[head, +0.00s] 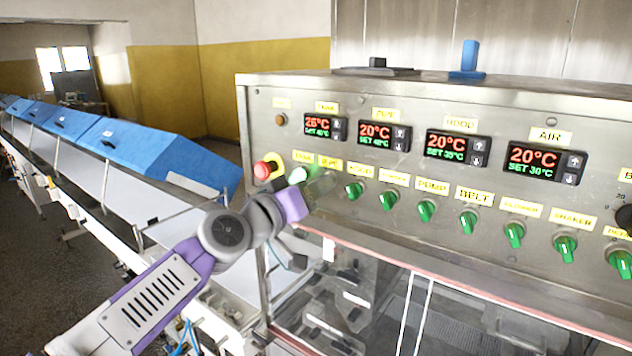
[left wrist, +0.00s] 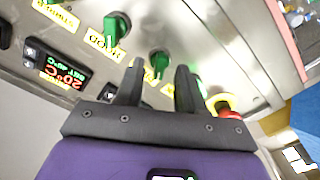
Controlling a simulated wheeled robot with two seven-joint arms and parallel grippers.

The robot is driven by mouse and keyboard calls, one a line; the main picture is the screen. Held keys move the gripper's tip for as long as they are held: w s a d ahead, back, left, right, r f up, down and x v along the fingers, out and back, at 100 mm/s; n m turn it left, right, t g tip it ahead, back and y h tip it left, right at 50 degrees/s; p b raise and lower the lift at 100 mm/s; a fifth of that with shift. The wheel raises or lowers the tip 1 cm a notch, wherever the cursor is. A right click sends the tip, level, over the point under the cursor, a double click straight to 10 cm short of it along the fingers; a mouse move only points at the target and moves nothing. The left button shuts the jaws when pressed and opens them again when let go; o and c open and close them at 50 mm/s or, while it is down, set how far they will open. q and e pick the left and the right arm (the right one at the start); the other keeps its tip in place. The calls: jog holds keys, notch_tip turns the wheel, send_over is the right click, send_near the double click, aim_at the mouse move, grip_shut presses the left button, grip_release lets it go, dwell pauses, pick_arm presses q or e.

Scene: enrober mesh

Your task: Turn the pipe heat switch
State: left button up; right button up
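The control panel's lower row holds green switches under yellow labels. The pipe label (head: 329,164) is in the head view; its switch is mostly hidden behind my left gripper (head: 320,187). In the left wrist view, upside down, the green pipe switch (left wrist: 158,62) shows in the gap between the two dark fingers of my left gripper (left wrist: 160,66). The fingers are open and apart. I cannot tell whether they touch the switch or how far they reach around it. My right gripper is in neither view.
The tank switch (head: 297,175) and red emergency stop (head: 266,170) are close left of the gripper. The hood switch (head: 355,189) is close right. Temperature displays, such as the pipe one (head: 384,135), sit above. A clear-walled housing (head: 345,300) lies below; a blue-covered conveyor (head: 135,145) runs left.

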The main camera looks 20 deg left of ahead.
pick_arm(q)
jog(key=shift+w+d, duration=0.25)
jog(key=shift+w, duration=0.35)
grip_shut()
